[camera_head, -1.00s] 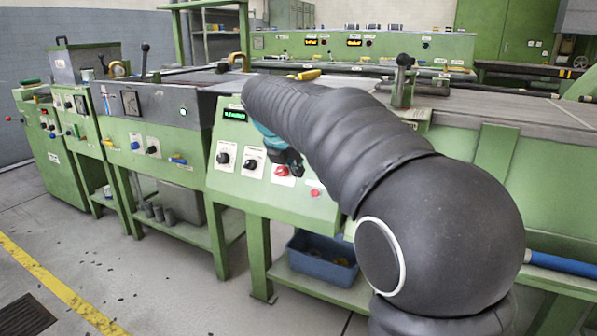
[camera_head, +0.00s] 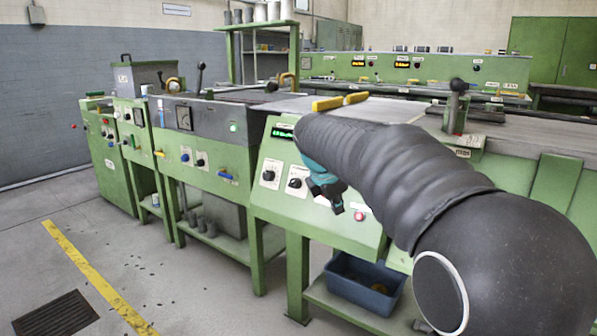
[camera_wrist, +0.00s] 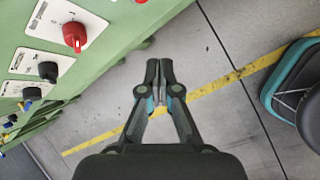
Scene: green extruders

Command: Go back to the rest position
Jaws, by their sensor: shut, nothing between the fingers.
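My gripper (camera_wrist: 160,80) is shut and empty in the wrist view, with its fingertips together above the grey floor. The green control panel with its knobs is to its left there, apart from the fingers. In the head view my gripper (camera_head: 334,200) shows small and teal and dark in front of the green control panel (camera_head: 268,205). My dark sleeved arm hides part of that panel and the bench behind it. A red knob (camera_wrist: 74,38) and a black knob (camera_wrist: 48,71) show on the panel in the wrist view.
The green extruder line runs from the left to the right. A blue bin (camera_head: 352,291) sits on the lower shelf under the panel. Yellow-handled tools (camera_head: 328,104) lie on the bench top. The floor at the left, with a yellow line (camera_head: 92,272) and a drain grate (camera_head: 50,317), is clear.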

